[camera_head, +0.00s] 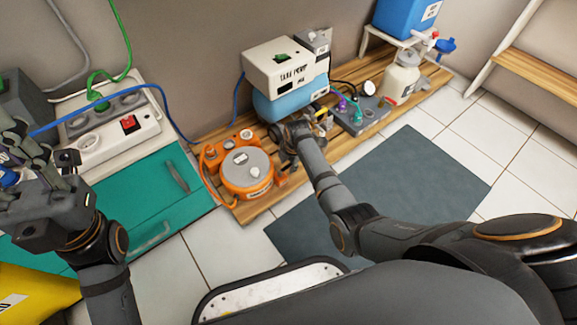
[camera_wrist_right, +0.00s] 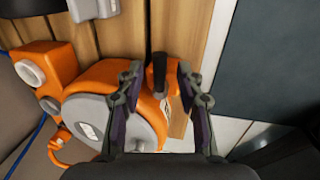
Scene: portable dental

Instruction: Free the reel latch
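The orange reel (camera_head: 263,187) with its grey round face stands on the wooden slatted platform in the head view. It also fills the left of the right wrist view (camera_wrist_right: 100,80). A black upright lever (camera_wrist_right: 158,73), which looks like the reel latch, rises at the reel's edge. My right gripper (camera_wrist_right: 158,85) is open, one finger on each side of the lever, with visible gaps. In the head view the right gripper (camera_head: 286,150) is beside the reel, and its fingertips are partly hidden. My left gripper (camera_head: 25,160) is at the left edge, its fingers unclear.
A blue tank under a white box (camera_head: 285,68) stands behind the reel. Bottles and a gauge unit (camera_head: 357,115) stand right of it. A power strip (camera_head: 110,130) with a red switch sits on the teal cabinet (camera_head: 135,200).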

